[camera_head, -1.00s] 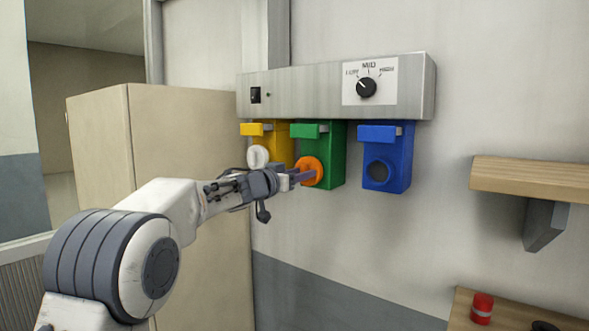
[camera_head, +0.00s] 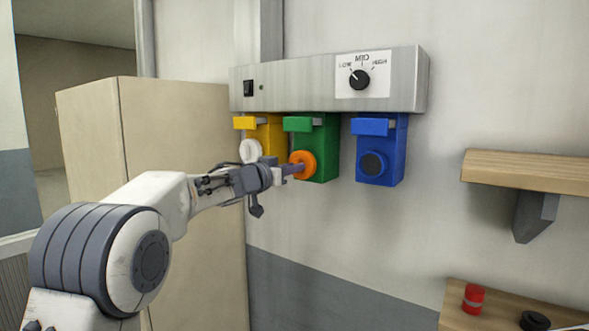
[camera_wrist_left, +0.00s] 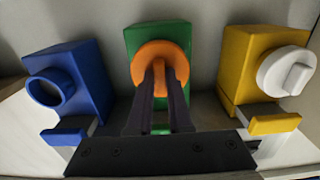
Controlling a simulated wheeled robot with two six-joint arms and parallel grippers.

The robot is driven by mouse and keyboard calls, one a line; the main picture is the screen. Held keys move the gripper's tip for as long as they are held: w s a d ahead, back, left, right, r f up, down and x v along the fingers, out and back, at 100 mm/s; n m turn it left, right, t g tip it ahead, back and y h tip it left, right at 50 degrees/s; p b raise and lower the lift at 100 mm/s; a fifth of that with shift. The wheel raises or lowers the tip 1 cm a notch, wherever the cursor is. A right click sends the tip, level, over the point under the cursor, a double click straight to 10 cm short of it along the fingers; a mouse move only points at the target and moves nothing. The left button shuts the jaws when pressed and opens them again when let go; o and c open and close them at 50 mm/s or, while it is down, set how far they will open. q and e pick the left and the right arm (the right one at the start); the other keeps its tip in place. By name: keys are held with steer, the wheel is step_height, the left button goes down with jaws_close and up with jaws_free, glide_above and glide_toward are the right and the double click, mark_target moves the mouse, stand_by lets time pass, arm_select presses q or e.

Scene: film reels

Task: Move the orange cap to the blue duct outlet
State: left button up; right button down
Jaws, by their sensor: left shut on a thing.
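The orange cap (camera_head: 303,164) is at the front of the green duct outlet (camera_head: 321,150). My left gripper (camera_head: 296,168) is shut on the cap's grip. In the left wrist view the fingers (camera_wrist_left: 160,85) reach onto the orange cap (camera_wrist_left: 160,64), in front of the green box (camera_wrist_left: 148,38). I cannot tell whether the cap is still seated or slightly off the opening. The blue duct outlet (camera_head: 391,147) hangs to the right with its round opening uncovered; in the left wrist view the blue outlet (camera_wrist_left: 88,75) is at left. My right gripper is out of view.
The yellow outlet (camera_head: 272,128) carries a white cap (camera_head: 250,150), close beside my left wrist. A metal panel with a dial (camera_head: 359,79) runs above the outlets. A wooden shelf (camera_head: 525,172) is at right; a red item (camera_head: 474,297) stands on the lower surface.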

arm_select(q)
steer(key=b+v, duration=0.1)
steer(key=v, duration=0.5)
steer(key=shift+s+a, duration=0.25)
steer(key=shift+s, duration=0.05)
stand_by(0.5)
stand_by(1.4)
